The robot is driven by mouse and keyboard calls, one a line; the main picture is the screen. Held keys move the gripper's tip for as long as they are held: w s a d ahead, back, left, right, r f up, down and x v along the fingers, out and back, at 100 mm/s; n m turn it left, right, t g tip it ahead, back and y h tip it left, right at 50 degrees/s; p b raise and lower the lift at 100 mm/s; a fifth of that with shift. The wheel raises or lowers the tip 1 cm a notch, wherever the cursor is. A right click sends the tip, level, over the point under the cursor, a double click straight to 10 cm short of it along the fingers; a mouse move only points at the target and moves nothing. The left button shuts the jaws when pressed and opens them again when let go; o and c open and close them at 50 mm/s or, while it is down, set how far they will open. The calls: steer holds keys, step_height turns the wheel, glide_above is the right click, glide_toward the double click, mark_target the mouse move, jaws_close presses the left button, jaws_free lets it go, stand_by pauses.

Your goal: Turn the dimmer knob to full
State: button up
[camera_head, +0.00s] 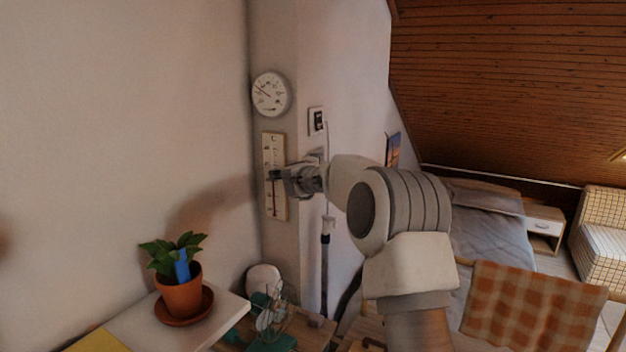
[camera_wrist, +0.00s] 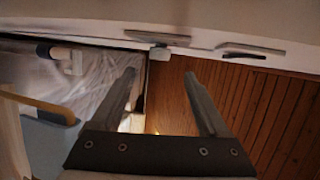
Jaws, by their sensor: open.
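In the wrist view a pale wall plate (camera_wrist: 157,38) with a small protruding white block, which looks like the dimmer knob (camera_wrist: 160,53), is on the wall along the top. My gripper (camera_wrist: 160,74) is open and empty, with its two fingers apart. The knob shows just beyond and between the fingertips; I see no contact, and its setting cannot be read. In the head view my gripper (camera_head: 274,176) points left and overlaps the wall thermometer (camera_head: 280,207). The knob cannot be made out there, behind or beside my gripper.
A small wall unit with a dark face (camera_head: 317,121) and a round dial (camera_head: 271,94) are above my gripper. A cable runs down the wall. Below are a potted plant (camera_head: 181,294) on a shelf and a green fan (camera_head: 270,322). A bed (camera_head: 490,235) stands right.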

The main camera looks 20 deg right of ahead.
steer(key=b+v, duration=0.1)
steer(key=v, duration=0.5)
steer(key=shift+s+a, duration=0.2)
steer(key=shift+s, duration=0.15)
